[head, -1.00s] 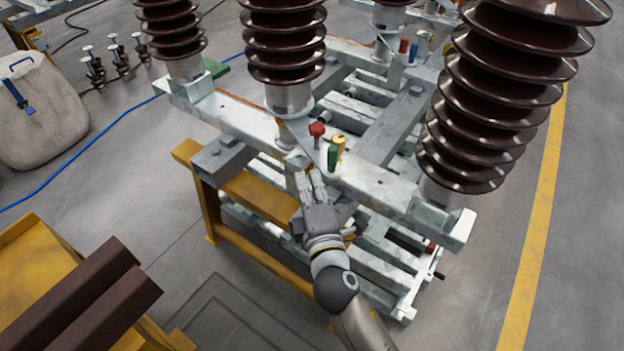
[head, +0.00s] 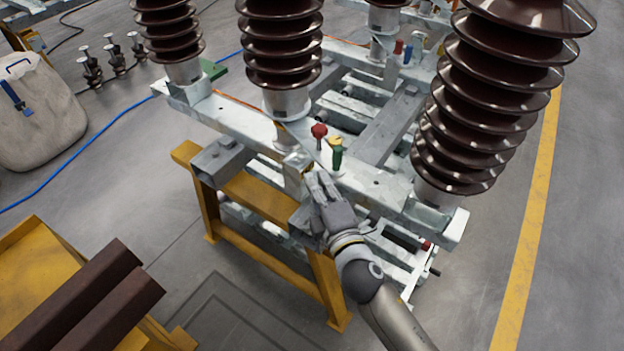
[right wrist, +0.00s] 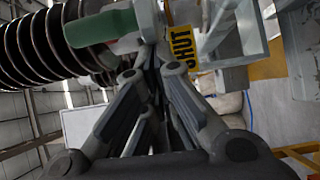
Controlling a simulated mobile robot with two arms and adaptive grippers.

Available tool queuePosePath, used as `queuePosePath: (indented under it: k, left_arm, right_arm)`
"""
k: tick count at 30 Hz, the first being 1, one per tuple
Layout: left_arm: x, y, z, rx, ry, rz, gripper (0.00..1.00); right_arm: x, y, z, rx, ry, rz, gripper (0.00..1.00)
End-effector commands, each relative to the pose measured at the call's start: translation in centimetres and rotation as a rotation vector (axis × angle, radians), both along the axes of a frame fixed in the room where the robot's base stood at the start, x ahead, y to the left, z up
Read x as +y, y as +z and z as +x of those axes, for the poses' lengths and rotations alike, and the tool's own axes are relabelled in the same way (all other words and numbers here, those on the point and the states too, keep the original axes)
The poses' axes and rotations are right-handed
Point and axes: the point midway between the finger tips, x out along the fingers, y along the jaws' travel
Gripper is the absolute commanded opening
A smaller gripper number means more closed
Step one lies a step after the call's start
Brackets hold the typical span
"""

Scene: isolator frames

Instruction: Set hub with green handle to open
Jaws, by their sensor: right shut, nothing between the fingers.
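The green handle (head: 337,157) stands up on the near beam of the steel frame, with a yellow part by its top. In the right wrist view the green handle (right wrist: 102,28) lies at the upper left, beside a yellow label reading SHUT (right wrist: 182,48). The hub under the handle is hard to make out. My right gripper (head: 318,180) is shut and empty, just below and in front of the handle. In the wrist view its fingers (right wrist: 155,85) are together under the handle; I cannot tell whether they touch it. My left gripper is out of view.
A red knob (head: 319,131) stands just left of the green handle. Tall brown ribbed insulators (head: 480,95) rise on both sides. The steel beam (head: 385,195) and a yellow stand (head: 330,285) lie around my arm. Bare floor lies to the right.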

Motion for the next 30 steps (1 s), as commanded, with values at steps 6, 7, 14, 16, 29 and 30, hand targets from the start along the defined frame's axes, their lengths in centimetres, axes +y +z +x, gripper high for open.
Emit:
queuePosePath:
  k: [6,7,14,16,29,30]
  left_arm:
    - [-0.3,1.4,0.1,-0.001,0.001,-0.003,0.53]
    - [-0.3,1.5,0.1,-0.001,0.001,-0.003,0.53]
    - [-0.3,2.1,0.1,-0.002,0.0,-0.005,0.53]
    - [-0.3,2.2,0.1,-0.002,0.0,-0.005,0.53]
    - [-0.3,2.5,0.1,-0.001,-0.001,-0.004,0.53]
    - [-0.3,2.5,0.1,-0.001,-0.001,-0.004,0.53]
  right_arm:
    - [-2.4,0.3,0.9,-0.001,0.01,-0.005,0.0]
    - [-2.7,0.3,1.1,-0.001,0.009,-0.005,0.0]
    - [-5.9,0.2,2.7,-0.001,0.009,-0.007,0.0]
    - [-6.7,0.2,3.2,-0.002,0.008,-0.007,0.0]
    - [-8.7,0.1,4.8,-0.001,0.01,-0.003,0.0]
    - [-8.7,0.1,4.8,-0.001,0.01,-0.003,0.0]
